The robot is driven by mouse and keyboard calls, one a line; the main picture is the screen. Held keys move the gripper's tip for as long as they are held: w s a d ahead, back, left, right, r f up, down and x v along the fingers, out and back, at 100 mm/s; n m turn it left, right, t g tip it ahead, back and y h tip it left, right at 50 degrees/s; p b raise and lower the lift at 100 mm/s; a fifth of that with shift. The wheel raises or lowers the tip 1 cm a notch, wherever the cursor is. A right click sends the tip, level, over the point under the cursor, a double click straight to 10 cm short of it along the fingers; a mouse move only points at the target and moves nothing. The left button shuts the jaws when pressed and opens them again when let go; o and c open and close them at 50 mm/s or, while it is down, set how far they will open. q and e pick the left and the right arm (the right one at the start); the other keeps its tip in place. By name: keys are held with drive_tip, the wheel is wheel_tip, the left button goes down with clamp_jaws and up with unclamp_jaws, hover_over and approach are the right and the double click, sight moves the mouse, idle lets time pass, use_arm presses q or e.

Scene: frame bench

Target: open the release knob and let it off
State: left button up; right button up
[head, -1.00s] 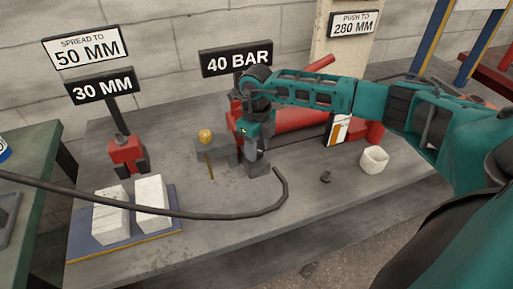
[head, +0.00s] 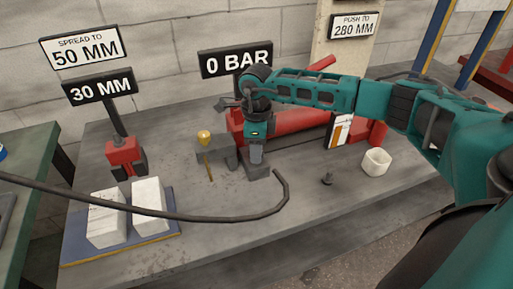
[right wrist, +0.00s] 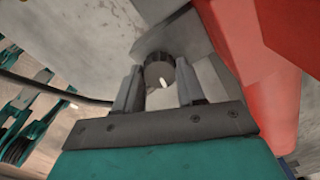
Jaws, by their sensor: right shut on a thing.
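The release knob (right wrist: 159,71) is a dark round knob with a white mark, seen between the fingertips in the right wrist view. My right gripper (right wrist: 160,80) is shut on it, with one finger on each side. In the head view my right gripper (head: 256,158) points down at the grey block beside the red cylinder (head: 300,130), and hides the knob. The black display sign (head: 236,62) above the pump reads 0 BAR. My left gripper is not seen in the head view.
A black hose (head: 225,217) curves across the bench front. Left are a red spreader tool (head: 124,155) and white blocks (head: 149,207) on a blue-edged plate. A small dark part (head: 327,179) and a white cup (head: 376,162) stand to the right.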

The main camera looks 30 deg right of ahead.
drive_tip(key=shift+w+r, duration=0.1)
drive_tip(key=o, duration=1.1)
drive_tip(key=shift+c, duration=0.2)
wheel_tip(320, 180, up, 13)
drive_tip(key=shift+p, duration=0.45)
